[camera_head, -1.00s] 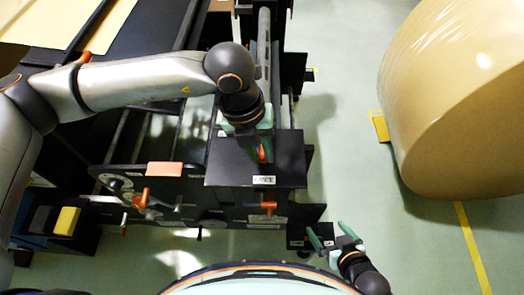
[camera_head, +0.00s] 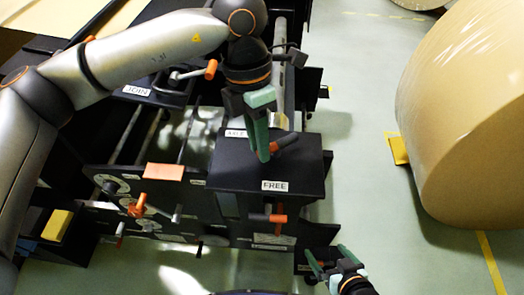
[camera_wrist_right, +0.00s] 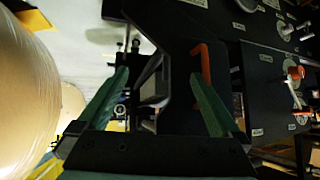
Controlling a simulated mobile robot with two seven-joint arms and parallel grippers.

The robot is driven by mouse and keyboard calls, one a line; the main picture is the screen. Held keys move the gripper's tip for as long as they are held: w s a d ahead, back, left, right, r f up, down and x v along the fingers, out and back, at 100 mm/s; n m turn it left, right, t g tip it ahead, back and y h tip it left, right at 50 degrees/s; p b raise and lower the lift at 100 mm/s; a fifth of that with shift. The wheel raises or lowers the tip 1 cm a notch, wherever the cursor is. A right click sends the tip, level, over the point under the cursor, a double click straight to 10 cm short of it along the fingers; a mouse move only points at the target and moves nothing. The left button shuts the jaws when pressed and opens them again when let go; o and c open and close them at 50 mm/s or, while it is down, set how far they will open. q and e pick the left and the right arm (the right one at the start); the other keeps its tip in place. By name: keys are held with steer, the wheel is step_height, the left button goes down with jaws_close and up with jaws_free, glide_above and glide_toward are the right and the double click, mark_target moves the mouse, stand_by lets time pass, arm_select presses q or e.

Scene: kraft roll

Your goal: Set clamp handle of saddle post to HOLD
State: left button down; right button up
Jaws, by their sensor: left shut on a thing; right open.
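The saddle post (camera_head: 232,172) is a black box-shaped block in the middle of the head view. A white FREE label (camera_head: 275,186) is on its near edge. The orange clamp handle (camera_head: 287,141) lies over its top, its end pointing right and slightly away. My left gripper (camera_head: 265,154) points down over the post, shut on the clamp handle at its left part; the fingers hide the grip. No HOLD label is readable. My right gripper (camera_head: 331,270) is open and empty, low beside the machine; its green fingers also show in the right wrist view (camera_wrist_right: 157,105).
A large brown kraft roll (camera_head: 470,110) stands at the right with a yellow block (camera_head: 398,149) beside it. Other orange handles (camera_head: 277,218) and an orange block (camera_head: 164,171) are on the machine's near side. Pale floor is clear between machine and roll.

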arm_select(q)
steer(key=m, duration=0.1)
steer(key=w+m+b, duration=0.1)
steer(key=shift+a+m, duration=0.15)
steer(key=shift+m, duration=0.25)
steer(key=m, duration=0.2)
steer(key=shift+w+m+y+b, duration=0.4)
steer(key=shift+w+m, duration=0.25)
steer(key=shift+m, duration=0.55)
arm_select(e)
steer(key=shift+w+a+f, duration=0.3)
steer(key=shift+a+f, duration=0.3)
steer(key=shift+f, duration=0.05)
steer(key=shift+s, duration=0.15)
arm_select(q)
steer(key=c, duration=0.8)
jaws_free()
steer(key=shift+o, duration=0.2)
